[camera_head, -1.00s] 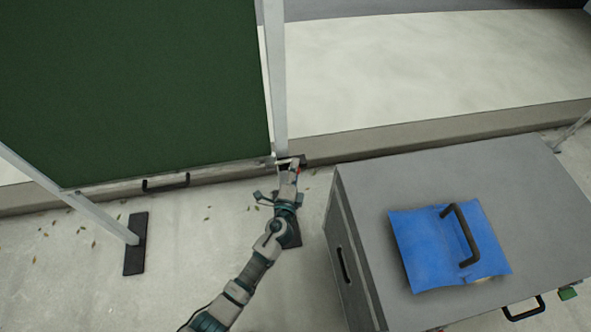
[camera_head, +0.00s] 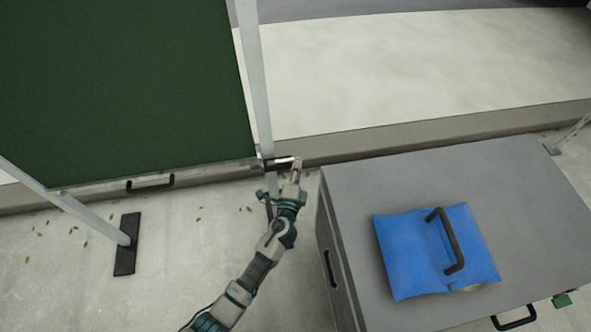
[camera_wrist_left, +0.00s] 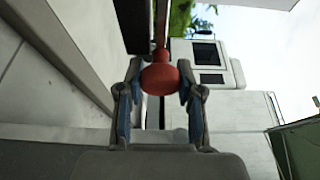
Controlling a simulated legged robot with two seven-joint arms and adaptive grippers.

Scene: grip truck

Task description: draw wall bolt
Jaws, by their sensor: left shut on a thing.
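The wall bolt's red round knob (camera_wrist_left: 160,78) sits between the two fingers of my left gripper (camera_wrist_left: 159,92) in the left wrist view. A thin red rod runs away from the knob. In the head view, my left gripper (camera_head: 297,172) is shut on the knob at the lower right corner of the green panel (camera_head: 130,90), just right of its pale post (camera_head: 253,80). A short light bar (camera_head: 281,160) shows between the post and my gripper. The far end of the bolt is hidden. My right gripper is in neither view.
A grey cabinet (camera_head: 345,215) stands close to the right of my left arm, with a blue handled piece (camera_head: 430,255) on top. A dark foot (camera_head: 127,245) of the panel stands on the floor at left. A low concrete ledge (camera_head: 400,135) runs behind.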

